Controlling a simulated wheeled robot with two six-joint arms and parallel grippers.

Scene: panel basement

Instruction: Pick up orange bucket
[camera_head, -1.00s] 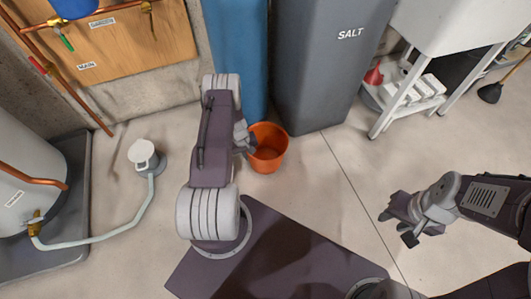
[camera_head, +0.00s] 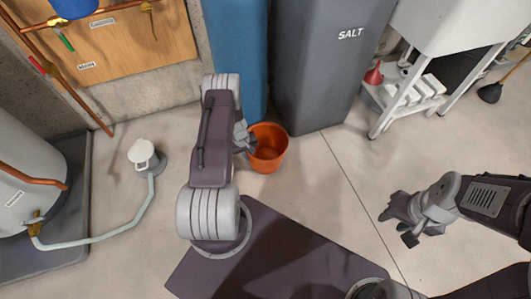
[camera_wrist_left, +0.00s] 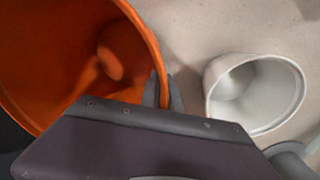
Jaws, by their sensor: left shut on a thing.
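The orange bucket (camera_head: 271,155) stands upright on the floor in front of the blue tank, in the middle of the head view. In the left wrist view the bucket (camera_wrist_left: 60,60) fills the upper left, and its open inside shows. My left gripper (camera_head: 246,140) is at the bucket's left rim. In the left wrist view its fingers (camera_wrist_left: 163,90) are shut on the rim, one on each side of the wall. My right gripper (camera_head: 398,222) is open and empty above the floor at the right.
The blue tank (camera_head: 236,50) and a grey salt bin (camera_head: 315,80) stand close behind the bucket. A white-legged sink (camera_head: 440,25) is at the right. The floor right of the bucket is clear.

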